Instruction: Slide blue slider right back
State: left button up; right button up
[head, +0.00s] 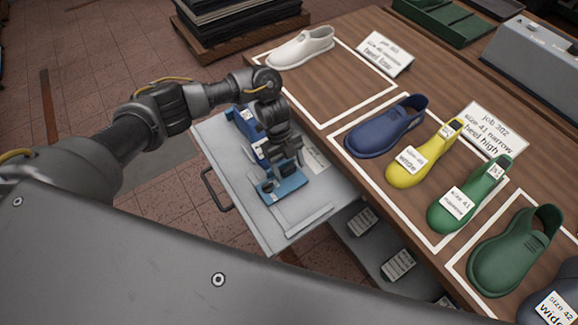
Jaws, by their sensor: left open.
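A light grey pull-out board (218,160) with a dark handle extends from the table's left side. A blue and white device lies on it, with a blue block at its far end (240,116) and a blue slider (284,188) at its near end. My left gripper (281,160) points down over the device, just behind the slider, and is open. It hides the middle of the device. I cannot tell whether its fingers touch the slider. My right gripper is not in view.
Label cards (482,130) stand behind. A dark stack (236,20) stands at the back.

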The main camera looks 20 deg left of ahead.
pick_arm(q)
jog(key=shift+s+d+f, duration=0.1)
jog(key=shift+f, duration=0.35)
jog(key=shift+c, duration=0.3)
